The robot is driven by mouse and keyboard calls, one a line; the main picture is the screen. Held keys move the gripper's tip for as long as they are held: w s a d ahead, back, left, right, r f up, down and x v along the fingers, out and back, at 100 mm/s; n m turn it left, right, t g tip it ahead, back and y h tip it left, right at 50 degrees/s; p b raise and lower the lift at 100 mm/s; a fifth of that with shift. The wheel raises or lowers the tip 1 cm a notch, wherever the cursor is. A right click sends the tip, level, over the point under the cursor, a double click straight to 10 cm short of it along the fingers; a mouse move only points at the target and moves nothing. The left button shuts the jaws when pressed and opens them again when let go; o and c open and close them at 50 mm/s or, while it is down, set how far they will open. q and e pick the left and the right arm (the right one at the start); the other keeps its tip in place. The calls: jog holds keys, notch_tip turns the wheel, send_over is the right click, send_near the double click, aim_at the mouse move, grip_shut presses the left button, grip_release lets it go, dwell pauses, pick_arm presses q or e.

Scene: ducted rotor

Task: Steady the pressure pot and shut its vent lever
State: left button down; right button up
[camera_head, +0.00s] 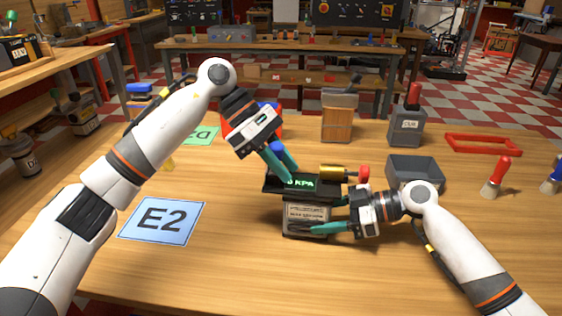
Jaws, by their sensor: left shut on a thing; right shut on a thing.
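The pressure pot (306,211) stands upright on the wooden table, with a pale label on its front and a dark top. A green display on it (300,183) appears to read 0 KPA. A brass cylinder with a red end (333,172) sticks out to the right of its top. My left gripper (283,168) reaches down from above and is shut on the blue-ended vent lever (277,147); its fingers hide most of the lever. My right gripper (322,214) comes from the right and is shut on the pot's body, low down.
A grey open bin (414,173) stands right of the pot, near my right wrist. Behind are a wooden-sided box (338,116) and a grey canister (407,127). The blue E2 mat (163,221) is left; the front table is clear.

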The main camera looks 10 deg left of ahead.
dwell(0.3)
pick_arm(q)
jog(key=c, duration=1.1)
grip_release()
jog(key=shift+c, duration=0.2)
jog(key=v, duration=1.2)
pick_arm(e)
jog(key=o, duration=1)
